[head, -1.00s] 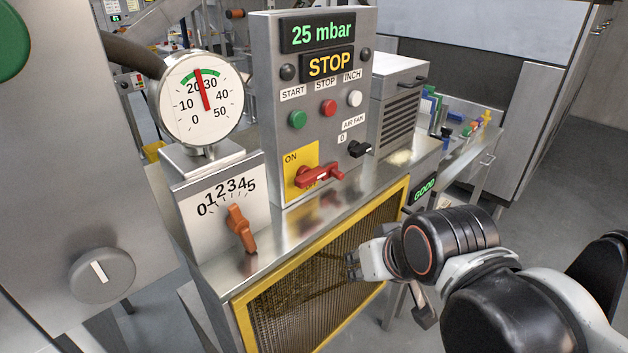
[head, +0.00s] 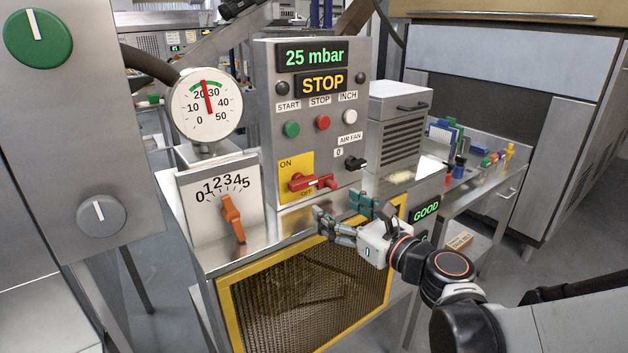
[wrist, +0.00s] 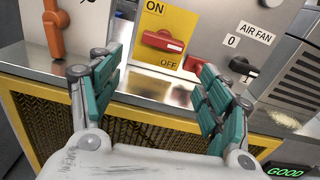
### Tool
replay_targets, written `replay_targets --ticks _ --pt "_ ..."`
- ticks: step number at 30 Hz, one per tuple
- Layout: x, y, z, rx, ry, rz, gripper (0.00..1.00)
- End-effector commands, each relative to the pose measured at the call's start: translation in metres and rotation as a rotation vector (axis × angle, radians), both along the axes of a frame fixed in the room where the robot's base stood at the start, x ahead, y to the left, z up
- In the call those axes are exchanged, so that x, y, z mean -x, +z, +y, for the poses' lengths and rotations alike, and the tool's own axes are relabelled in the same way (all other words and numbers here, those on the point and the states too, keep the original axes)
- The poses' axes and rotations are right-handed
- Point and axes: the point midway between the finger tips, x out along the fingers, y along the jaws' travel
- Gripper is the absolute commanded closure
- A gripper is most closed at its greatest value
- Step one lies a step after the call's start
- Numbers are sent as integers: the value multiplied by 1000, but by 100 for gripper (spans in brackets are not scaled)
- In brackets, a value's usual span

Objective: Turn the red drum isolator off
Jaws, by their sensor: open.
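The red drum isolator (head: 313,182) is a red handle on a yellow plate (head: 293,166) low on the grey control panel. The plate reads ON at top left and OFF below. The handle lies roughly horizontal, its grip end to the right. It also shows in the wrist view (wrist: 163,42), ahead of my gripper between the fingers. My gripper (head: 343,208) is open and empty, in front of the panel and below the handle, apart from it. Its teal-padded fingers spread to either side in the wrist view (wrist: 156,72).
The display reads 25 mbar and STOP (head: 322,83). The black air fan switch (head: 355,163) is right of the isolator. An orange lever (head: 232,218) on a 0–5 scale stands left, under a pressure gauge (head: 207,105). A yellow-framed mesh guard (head: 305,295) lies below the steel ledge.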

Motion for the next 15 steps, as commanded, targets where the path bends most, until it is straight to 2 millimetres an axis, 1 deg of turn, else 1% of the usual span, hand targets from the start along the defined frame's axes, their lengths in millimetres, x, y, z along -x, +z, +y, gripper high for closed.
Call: replay_targets --ticks 3,8,15 --pt "-5 0 -1 -63 -8 18 29" --pt "-17 0 8 -69 -6 21 29" --pt "-55 -1 34 -66 -5 20 29"
